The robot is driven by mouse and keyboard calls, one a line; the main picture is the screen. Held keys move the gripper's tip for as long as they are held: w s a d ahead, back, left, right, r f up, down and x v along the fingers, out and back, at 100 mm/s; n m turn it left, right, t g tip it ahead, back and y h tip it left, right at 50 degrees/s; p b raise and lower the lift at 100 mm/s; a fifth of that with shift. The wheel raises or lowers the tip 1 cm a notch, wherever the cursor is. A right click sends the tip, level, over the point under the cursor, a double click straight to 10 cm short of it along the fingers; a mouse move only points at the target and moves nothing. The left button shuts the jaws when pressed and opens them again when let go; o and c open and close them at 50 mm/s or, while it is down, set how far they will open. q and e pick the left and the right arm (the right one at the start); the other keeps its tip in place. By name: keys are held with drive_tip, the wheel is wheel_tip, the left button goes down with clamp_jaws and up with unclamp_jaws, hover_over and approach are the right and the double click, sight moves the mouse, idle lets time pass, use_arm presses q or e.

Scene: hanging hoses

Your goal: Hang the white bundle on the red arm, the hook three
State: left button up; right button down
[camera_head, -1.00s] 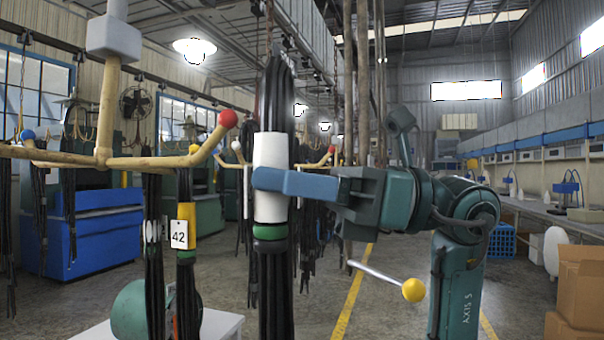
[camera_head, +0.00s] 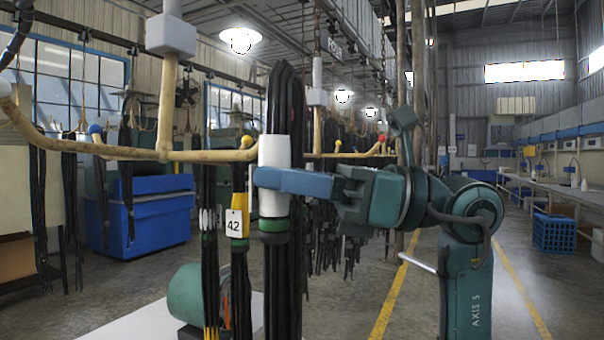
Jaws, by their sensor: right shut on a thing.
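My right gripper (camera_head: 272,180) is shut on the white bundle, black hoses with a white sleeve (camera_head: 274,150) and a green band below. The bundle hangs upright in the middle of the view, its lower end out of the picture. A wooden arm (camera_head: 110,151) runs across from the left and passes behind the bundle, which hides its right end. A red tip (camera_head: 381,138) shows on a wooden arm farther back, right of the bundle. I cannot tell which hook is number three. My left gripper is not in view.
A white table with a green drum (camera_head: 188,294) stands below. A blue cabinet (camera_head: 150,215) is behind left.

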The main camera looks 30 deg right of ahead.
drive_tip(key=shift+w+a+r+p, duration=0.15)
drive_tip(key=shift+w+a+p, duration=0.15)
drive_tip(key=shift+w+a, duration=0.6)
use_arm(q)
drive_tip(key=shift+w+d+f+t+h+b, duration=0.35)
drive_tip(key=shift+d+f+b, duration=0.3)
drive_tip(key=shift+b, duration=1.85)
use_arm(e)
drive_tip(key=w+a+f, duration=0.2)
drive_tip(key=w+f, duration=0.2)
drive_tip(key=f, duration=0.3)
drive_tip(key=shift+a, duration=0.4)
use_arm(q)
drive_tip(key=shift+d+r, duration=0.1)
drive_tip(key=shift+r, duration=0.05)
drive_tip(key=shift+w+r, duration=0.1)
